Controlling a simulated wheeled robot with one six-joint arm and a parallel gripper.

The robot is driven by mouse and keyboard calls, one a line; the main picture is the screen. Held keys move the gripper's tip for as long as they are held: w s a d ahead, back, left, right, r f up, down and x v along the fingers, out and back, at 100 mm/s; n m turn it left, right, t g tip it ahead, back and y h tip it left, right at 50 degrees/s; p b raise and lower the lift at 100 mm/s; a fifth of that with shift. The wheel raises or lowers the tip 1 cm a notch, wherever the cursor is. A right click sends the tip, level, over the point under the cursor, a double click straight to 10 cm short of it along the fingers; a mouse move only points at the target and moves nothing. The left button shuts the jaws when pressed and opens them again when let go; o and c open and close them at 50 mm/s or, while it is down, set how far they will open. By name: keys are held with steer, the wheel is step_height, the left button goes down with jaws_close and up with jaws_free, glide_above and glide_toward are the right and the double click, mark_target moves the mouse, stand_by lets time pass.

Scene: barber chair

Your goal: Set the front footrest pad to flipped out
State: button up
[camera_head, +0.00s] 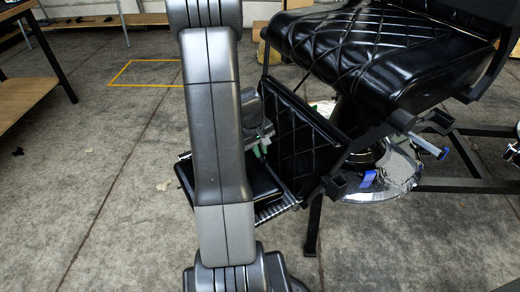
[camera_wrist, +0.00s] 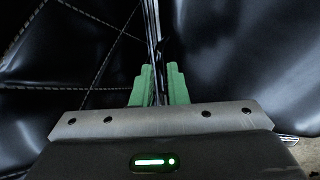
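The barber chair's front footrest pad (camera_head: 258,190) is a black cushion at the foot of the quilted leg panel (camera_head: 305,140). It sticks out to the left at an angle to that panel, with a ribbed metal strip along its edge. My arm hides part of the pad. My gripper (camera_head: 261,146) is over the pad, close to the panel. In the wrist view, the green fingertips (camera_wrist: 159,72) are close together. Quilted black panel (camera_wrist: 60,60) is on the left and a smooth black surface (camera_wrist: 235,70) on the right. Thin edges run between the fingers; whether they are gripped is unclear.
The quilted seat (camera_head: 370,45) is above right of the panel. A round metal base (camera_head: 385,180) and dark frame bars (camera_head: 455,185) lie to the right. A wooden table (camera_head: 25,100) stands at the left edge. The concrete floor (camera_head: 110,190) on the left is mostly clear.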

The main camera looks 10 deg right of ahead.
jaws_close()
